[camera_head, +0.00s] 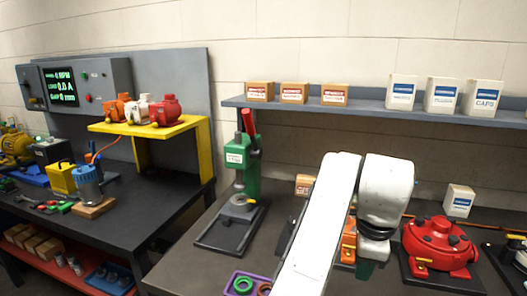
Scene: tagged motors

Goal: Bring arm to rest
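My white arm rises from the bottom centre over the right-hand bench (222,262). It bends at the top and hangs down to a dark wrist. The end of my gripper (374,250) shows only as a small pale part under the wrist. Its fingers cannot be made out, so I cannot tell whether it is open or shut or holds anything. An orange thing (348,242) and a dark green thing (366,271) show close to it, partly hidden by my arm. Whether they touch the gripper is unclear.
A red motor (438,246) stands right of my wrist, near a white box (459,200). A green press (243,165) stands left, with a purple tray (243,284) in front. A shelf (365,107) with boxes runs behind. The left bench (128,226) holds a yellow stand (200,150).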

